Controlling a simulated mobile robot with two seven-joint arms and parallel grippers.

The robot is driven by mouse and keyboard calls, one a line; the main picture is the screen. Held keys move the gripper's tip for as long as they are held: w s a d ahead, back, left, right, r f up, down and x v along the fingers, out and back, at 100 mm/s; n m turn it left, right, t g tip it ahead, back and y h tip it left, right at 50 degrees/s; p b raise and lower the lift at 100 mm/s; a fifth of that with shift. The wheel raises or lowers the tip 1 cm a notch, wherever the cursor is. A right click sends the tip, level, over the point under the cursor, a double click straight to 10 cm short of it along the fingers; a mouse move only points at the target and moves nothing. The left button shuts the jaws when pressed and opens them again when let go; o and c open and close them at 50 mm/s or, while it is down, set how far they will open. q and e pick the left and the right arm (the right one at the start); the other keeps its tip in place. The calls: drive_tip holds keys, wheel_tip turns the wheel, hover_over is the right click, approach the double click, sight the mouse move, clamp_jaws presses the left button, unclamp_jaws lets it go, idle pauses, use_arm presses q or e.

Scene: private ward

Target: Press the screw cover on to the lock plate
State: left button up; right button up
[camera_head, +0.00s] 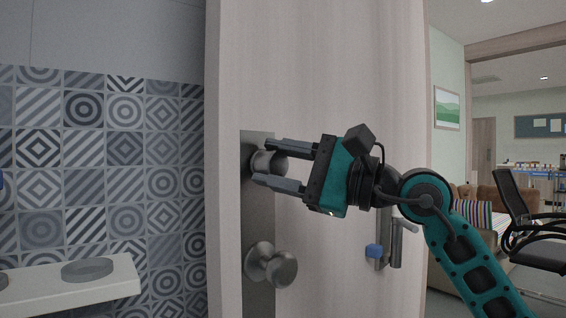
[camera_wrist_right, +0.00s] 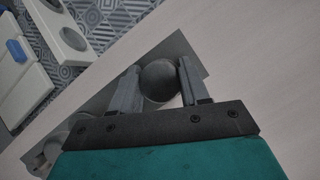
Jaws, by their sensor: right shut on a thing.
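The lock plate (camera_head: 257,222) is a dark grey upright metal strip on the pale wooden door. It also shows in the wrist view (camera_wrist_right: 190,52). The screw cover (camera_head: 269,163) is a round grey metal piece at the upper part of the plate; in the wrist view it shows as a dull disc (camera_wrist_right: 159,82). My right gripper (camera_head: 262,161) has one finger above and one below the cover and is shut on it. The cover is at or very close to the plate; I cannot tell whether it is fully seated. My left gripper is not in view.
A round door knob (camera_head: 276,267) sticks out of the plate below the gripper. A lever handle (camera_head: 396,240) with a blue piece (camera_head: 374,251) is farther right. A white shelf (camera_head: 75,288) stands at lower left before a patterned tile wall (camera_head: 105,170).

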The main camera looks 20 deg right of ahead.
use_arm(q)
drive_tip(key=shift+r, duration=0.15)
use_arm(e)
drive_tip(key=shift+w+a+r, duration=0.1)
drive_tip(key=shift+w+r, duration=0.05)
drive_tip(key=shift+w, duration=0.05)
drive_tip(key=o, duration=1.2)
drive_tip(key=shift+w+a, duration=0.1)
drive_tip(key=shift+o, duration=0.2)
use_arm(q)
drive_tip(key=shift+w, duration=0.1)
use_arm(e)
drive_tip(key=v, duration=0.3)
drive_tip(key=shift+d+f, duration=0.25)
drive_tip(key=shift+f, duration=0.05)
use_arm(q)
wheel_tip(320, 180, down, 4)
drive_tip(key=b, duration=0.3)
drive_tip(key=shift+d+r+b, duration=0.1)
drive_tip(key=shift+b, duration=0.3)
use_arm(e)
drive_tip(key=s+a+r+v, duration=0.1)
drive_tip(key=v, duration=1.2)
drive_tip(key=shift+s, duration=0.3)
drive_tip(key=shift+d, duration=0.1)
